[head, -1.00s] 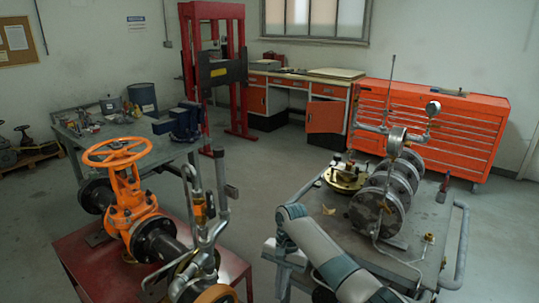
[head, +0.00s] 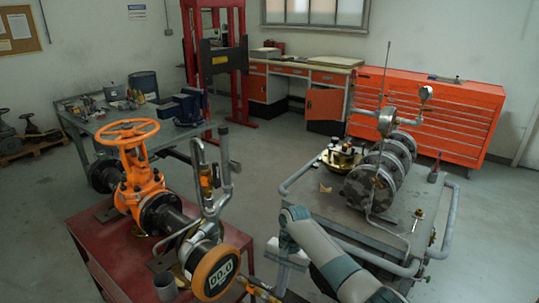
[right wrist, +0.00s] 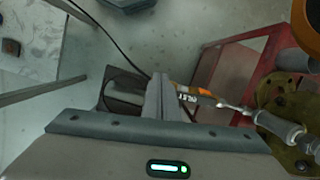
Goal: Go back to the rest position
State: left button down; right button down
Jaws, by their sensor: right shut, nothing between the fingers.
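My right arm comes in from the bottom right of the head view, and my right gripper (head: 281,284) points down between the red table and the grey cart. In the right wrist view its two fingers (right wrist: 160,92) are shut together with nothing between them. The orange gate valve (head: 130,180) with its orange handwheel (head: 122,132) stands on the red table to the left of the gripper. My left gripper is not in view.
An orange-rimmed gauge (head: 215,273) and pipework sit on the red table (head: 110,262), close left of my right gripper. The grey cart (head: 310,200) carries a flanged assembly (head: 370,187) on the right. Open floor (head: 260,165) lies between and behind them.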

jog(key=s+d+f, duration=0.2)
jog(key=s+f, duration=0.1)
jog(key=f, duration=0.5)
jog(key=s+d+f+t+b, duration=0.1)
jog(key=s+f, duration=0.2)
jog(key=f, duration=0.5)
jog(key=s+d+f, duration=0.2)
jog(key=s+f, duration=0.2)
jog(key=f, duration=0.4)
jog(key=s+d+f+n+t+b, duration=0.1)
jog(key=s+d+f, duration=0.2)
jog(key=s+f, duration=0.45)
jog(key=s+d+f+n, duration=0.1)
jog(key=s+d+f, duration=0.2)
jog(key=s+f, duration=0.4)
jog(key=s+d+f+n, duration=0.2)
jog(key=s+d+f, duration=0.1)
jog(key=s, duration=0.9)
jog(key=s+d+f+n+t+h+b, duration=0.1)
jog(key=s+d+f, duration=0.3)
jog(key=s, duration=0.8)
jog(key=s+d+f+n, duration=0.2)
jog(key=s+d+f, duration=0.2)
jog(key=s+f, duration=0.3)
jog(key=s, duration=0.5)
jog(key=shift+f+n+h+b, duration=0.2)
jog(key=shift+n+h+b, duration=0.1)
jog(key=shift+b, duration=0.05)
jog(key=shift+s, duration=0.15)
